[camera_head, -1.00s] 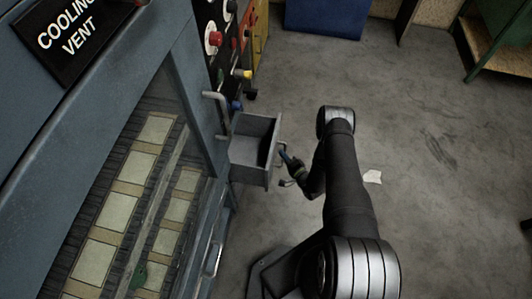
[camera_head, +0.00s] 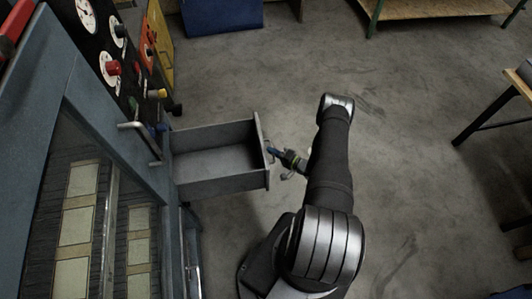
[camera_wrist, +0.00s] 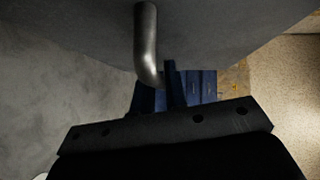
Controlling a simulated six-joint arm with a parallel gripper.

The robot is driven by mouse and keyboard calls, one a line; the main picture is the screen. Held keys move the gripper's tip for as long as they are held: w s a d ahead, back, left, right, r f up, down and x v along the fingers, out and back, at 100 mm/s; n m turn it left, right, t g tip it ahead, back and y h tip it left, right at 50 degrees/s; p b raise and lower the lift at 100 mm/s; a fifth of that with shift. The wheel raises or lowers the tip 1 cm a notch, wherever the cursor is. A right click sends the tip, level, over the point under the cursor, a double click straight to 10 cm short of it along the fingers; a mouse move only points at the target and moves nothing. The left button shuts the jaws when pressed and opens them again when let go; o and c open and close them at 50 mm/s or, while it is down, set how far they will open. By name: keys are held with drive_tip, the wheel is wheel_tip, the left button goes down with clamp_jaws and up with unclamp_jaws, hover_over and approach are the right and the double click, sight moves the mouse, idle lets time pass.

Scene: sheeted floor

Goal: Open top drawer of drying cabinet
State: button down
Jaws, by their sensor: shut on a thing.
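The top drawer (camera_head: 215,184) of the blue-grey drying cabinet (camera_head: 95,130) stands well out from the cabinet, and its inside looks empty. My gripper (camera_head: 273,152) is at the drawer's front panel, shut on the drawer handle. In the wrist view the curved metal handle (camera_wrist: 147,45) comes off the grey drawer front (camera_wrist: 220,35) and runs down to my gripper's dark fingers (camera_wrist: 160,88). The part of the handle between the fingers is partly hidden.
A control panel with a red knob (camera_head: 112,68) is at the upper left. Another bar handle (camera_head: 141,139) sits on the cabinet beside the drawer. A blue box (camera_head: 222,15) stands at the back, and a wooden table (camera_head: 519,84) at the right. The middle floor is clear.

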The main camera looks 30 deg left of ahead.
drive_tip(key=shift+w, duration=0.15)
drive_tip(key=c, duration=1.5)
unclamp_jaws()
drive_tip(key=shift+o, duration=0.2)
drive_tip(key=shift+d, duration=0.1)
drive_tip(key=d+r, duration=0.2)
drive_tip(key=d, duration=1.5)
drive_tip(key=shift+r, duration=0.2)
drive_tip(key=a, duration=0.5)
drive_tip(key=a+f, duration=0.1)
drive_tip(key=a, duration=0.5)
drive_tip(key=a+f, duration=0.1)
drive_tip(key=a, duration=0.5)
drive_tip(key=shift+f, duration=0.2)
drive_tip(key=d+r, duration=0.2)
drive_tip(key=d, duration=1.4)
drive_tip(key=shift+d+r, duration=0.15)
drive_tip(key=shift+d, duration=0.15)
